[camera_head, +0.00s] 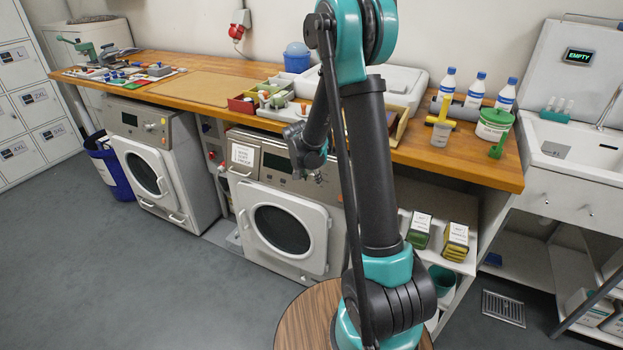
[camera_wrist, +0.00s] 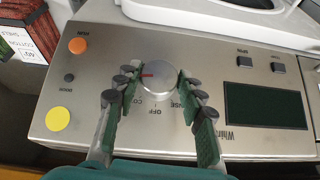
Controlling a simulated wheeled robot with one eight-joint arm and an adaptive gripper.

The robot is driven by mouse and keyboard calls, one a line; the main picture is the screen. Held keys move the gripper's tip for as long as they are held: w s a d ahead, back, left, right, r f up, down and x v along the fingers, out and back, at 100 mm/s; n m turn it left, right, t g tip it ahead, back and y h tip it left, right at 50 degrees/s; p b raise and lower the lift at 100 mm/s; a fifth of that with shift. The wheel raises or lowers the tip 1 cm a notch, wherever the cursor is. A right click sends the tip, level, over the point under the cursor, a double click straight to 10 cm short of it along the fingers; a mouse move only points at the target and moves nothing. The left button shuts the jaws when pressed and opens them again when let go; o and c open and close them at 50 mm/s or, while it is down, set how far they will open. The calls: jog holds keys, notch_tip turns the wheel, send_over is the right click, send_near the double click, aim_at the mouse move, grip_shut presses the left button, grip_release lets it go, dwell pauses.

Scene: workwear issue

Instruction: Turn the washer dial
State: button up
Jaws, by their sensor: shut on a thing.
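The round silver dial (camera_wrist: 158,80) is on the washer's steel control panel (camera_wrist: 215,140) in the wrist view. A red mark shows on its left part. Printed letters around it, including OFF, are partly covered. My gripper (camera_wrist: 157,88) has its green-padded fingers on both sides of the dial, shut on it. In the head view my gripper (camera_head: 312,165) is at the panel of the nearer washer (camera_head: 283,222), under the wooden counter. The dial is hidden there behind my arm and gripper.
The panel also has a yellow button (camera_wrist: 58,119), an orange button (camera_wrist: 78,46) and a dark display (camera_wrist: 263,106). A second washer (camera_head: 152,168) stands at left. The counter (camera_head: 430,150) overhangs the panel. The floor (camera_head: 130,270) in front is clear.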

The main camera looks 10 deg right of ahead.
jog(key=n+g+h, duration=0.1)
jog(key=n+h, duration=0.1)
jog(key=h, duration=0.1)
jog(key=shift+w+a+f+g, duration=0.1)
jog(key=shift+w+a+g, duration=0.1)
jog(key=shift+a+g, duration=0.15)
jog(key=n+h, duration=0.1)
jog(key=n+g+h, duration=0.1)
jog(key=h, duration=0.1)
jog(key=shift+w+a+f+n, duration=0.1)
jog(key=shift+a+f+n, duration=0.05)
jog(key=shift+n, duration=0.25)
jog(key=n+h, duration=0.1)
jog(key=h, duration=0.1)
jog(key=n+h, duration=0.1)
jog(key=shift+a+f+n+g+h, duration=0.15)
jog(key=shift+f+n+g+h, duration=0.1)
jog(key=shift+n+g+h, duration=0.1)
jog(key=shift+f+n+h, duration=0.1)
jog(key=shift+n+h, duration=0.75)
jog(key=shift+h, duration=0.1)
jog(key=o, duration=1.2)
jog(key=shift+c, duration=0.2)
